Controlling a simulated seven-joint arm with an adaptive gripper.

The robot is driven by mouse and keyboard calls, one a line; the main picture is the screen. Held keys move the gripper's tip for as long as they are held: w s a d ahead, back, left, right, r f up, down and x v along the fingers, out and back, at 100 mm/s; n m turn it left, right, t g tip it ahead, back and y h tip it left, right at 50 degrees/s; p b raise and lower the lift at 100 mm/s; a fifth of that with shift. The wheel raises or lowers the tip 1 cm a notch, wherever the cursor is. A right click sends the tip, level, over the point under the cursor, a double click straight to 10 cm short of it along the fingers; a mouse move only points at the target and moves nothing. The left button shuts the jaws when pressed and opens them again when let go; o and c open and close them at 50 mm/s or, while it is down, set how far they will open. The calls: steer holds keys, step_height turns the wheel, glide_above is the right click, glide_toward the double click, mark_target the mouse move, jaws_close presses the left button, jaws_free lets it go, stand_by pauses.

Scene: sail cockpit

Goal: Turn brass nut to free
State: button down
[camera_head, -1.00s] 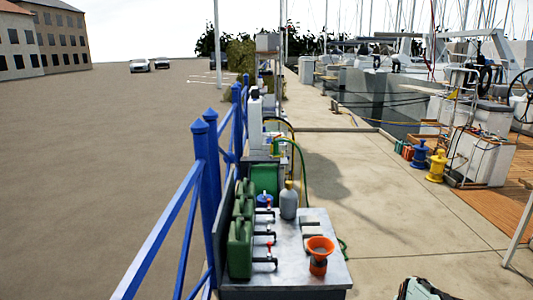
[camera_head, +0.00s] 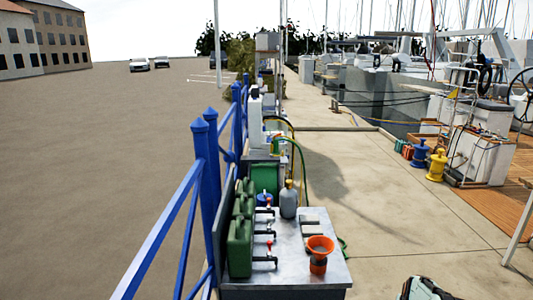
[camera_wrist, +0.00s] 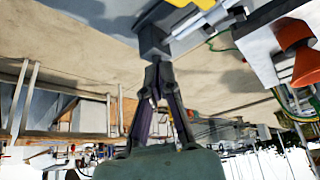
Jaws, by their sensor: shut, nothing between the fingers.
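I cannot make out a brass nut in either view; it may be hidden or too small. In the wrist view my gripper (camera_wrist: 154,72) is shut, its two dark fingers meeting at the tips with nothing between them. A dark grey block (camera_wrist: 153,42) shows just beyond the fingertips; I cannot tell whether they touch it. In the head view a grey bottle (camera_head: 289,203) with a small yellowish top stands on the metal bench (camera_head: 296,268).
Green canisters (camera_head: 240,248) with taps line the bench's left side. An orange funnel (camera_head: 319,253) stands at its right and also shows in the wrist view (camera_wrist: 297,48). A blue railing (camera_head: 207,190) runs along the left. The paved quay (camera_head: 400,230) to the right is mostly clear.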

steer(key=shift+s+d, duration=0.15)
steer(key=shift+d, duration=0.1)
steer(key=shift+s+d, duration=0.15)
steer(key=shift+d, duration=0.3)
steer(key=shift+s, duration=0.4)
step_height(320, 180, up, 6)
stand_by(0.5)
